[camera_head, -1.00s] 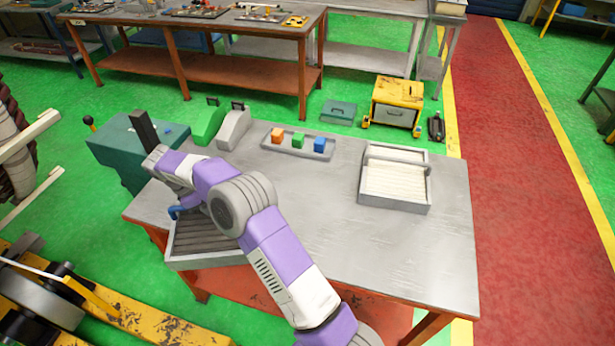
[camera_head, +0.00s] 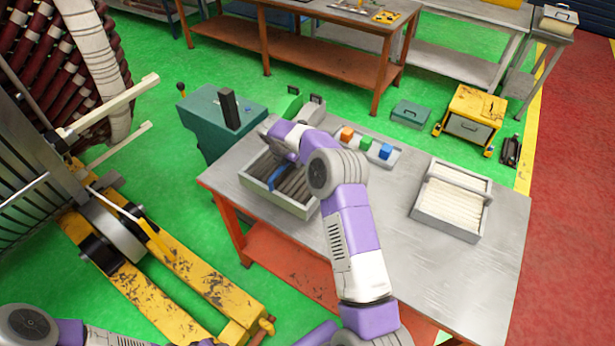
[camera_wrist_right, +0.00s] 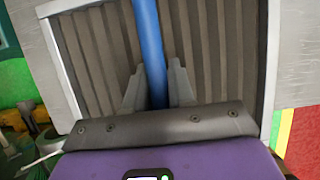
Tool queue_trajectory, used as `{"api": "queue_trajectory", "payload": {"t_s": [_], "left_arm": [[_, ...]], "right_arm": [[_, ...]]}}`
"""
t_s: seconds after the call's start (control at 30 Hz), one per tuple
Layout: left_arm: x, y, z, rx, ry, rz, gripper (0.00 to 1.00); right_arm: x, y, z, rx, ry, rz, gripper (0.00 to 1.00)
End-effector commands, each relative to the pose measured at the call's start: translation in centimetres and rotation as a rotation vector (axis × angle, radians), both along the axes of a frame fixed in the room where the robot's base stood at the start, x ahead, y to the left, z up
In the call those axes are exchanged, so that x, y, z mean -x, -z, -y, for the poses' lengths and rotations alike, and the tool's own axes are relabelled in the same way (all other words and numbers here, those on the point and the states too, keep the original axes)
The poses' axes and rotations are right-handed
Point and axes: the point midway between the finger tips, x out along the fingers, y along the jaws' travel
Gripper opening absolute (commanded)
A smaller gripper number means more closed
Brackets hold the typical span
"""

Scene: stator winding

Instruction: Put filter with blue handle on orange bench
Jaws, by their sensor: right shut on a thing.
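The filter with the blue handle (camera_head: 254,188) is a grey-framed tray with dark pleats. In the head view it is over the left end of the near steel-topped bench with orange legs (camera_head: 400,242); I cannot tell whether it touches the top. My right gripper (camera_wrist_right: 155,78) is shut on the blue handle (camera_wrist_right: 150,35), with the pleats behind its fingers in the right wrist view. In the head view my right arm hides part of the filter. My left gripper is not in view; only part of my left arm shows at bottom left.
A pale filter with a grey handle (camera_head: 418,205) sits on the bench's right. A tray with orange, green and blue blocks (camera_head: 382,163) lies at its back. A teal cabinet (camera_head: 210,128) stands left. A long orange bench (camera_head: 318,62) is behind. A yellow pallet jack (camera_head: 165,285) is at lower left.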

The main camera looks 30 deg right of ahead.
Motion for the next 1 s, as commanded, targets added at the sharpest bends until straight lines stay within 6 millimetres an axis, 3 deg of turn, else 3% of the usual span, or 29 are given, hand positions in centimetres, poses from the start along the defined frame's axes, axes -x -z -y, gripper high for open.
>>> {"api": "queue_trajectory", "payload": {"t_s": [0.2,0.6,0.97,1.0], "left_arm": [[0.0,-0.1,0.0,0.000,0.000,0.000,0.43],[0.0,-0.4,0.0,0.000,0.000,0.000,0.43],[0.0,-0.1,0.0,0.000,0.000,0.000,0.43],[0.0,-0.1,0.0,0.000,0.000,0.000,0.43]], "right_arm": [[0.0,3.7,0.0,0.001,0.000,0.000,0.00],[0.0,8.0,0.0,0.000,0.002,0.002,0.00],[-0.1,8.4,0.0,0.001,0.003,0.004,0.00],[0.0,8.6,0.0,0.000,0.002,0.000,0.26]]}}
